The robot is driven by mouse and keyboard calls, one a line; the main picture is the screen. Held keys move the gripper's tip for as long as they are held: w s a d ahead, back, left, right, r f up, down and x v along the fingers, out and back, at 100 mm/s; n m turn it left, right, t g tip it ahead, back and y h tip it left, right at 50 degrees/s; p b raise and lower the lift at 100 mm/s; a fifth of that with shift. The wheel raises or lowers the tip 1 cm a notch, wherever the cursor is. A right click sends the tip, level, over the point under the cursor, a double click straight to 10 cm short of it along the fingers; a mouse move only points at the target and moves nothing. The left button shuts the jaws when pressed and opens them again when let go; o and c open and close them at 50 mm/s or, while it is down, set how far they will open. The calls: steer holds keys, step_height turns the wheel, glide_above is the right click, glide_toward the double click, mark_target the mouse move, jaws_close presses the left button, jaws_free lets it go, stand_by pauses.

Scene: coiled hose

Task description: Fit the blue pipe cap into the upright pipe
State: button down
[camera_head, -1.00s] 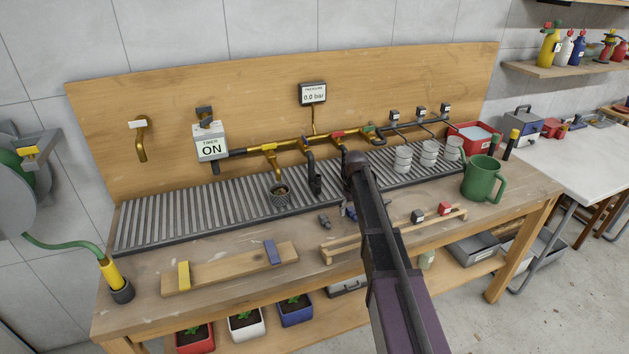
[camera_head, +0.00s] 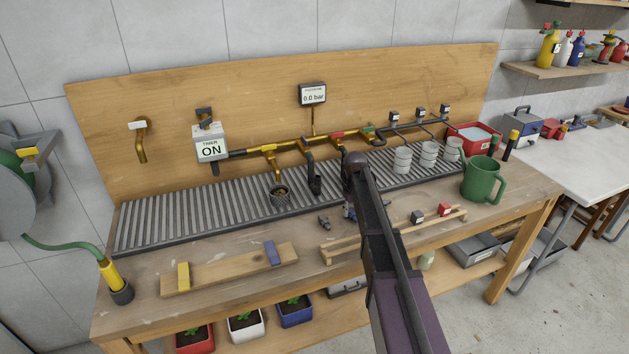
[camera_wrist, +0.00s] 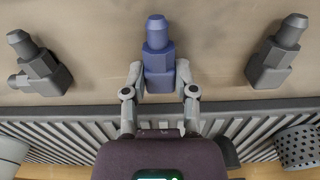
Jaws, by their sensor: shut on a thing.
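The blue pipe cap (camera_wrist: 158,52), a stepped piece with a hexagonal middle and a narrow rounded end, is between my gripper's (camera_wrist: 160,77) two fingers in the wrist view. The fingers are shut on its wider part. In the head view only a bit of blue (camera_head: 349,213) shows beside my arm, low over the bench front, and my arm hides most of the gripper. Dark pipe parts (camera_head: 313,172) hang from the brass manifold behind it; I cannot tell which is the upright pipe.
The slatted drain grate (camera_head: 180,215) runs behind. A wooden rack (camera_head: 335,255) lies in front.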

mark_target(351, 210)
steer(key=shift+r+p, duration=2.45)
steer(key=shift+r, duration=0.05)
steer(key=shift+s, duration=0.1)
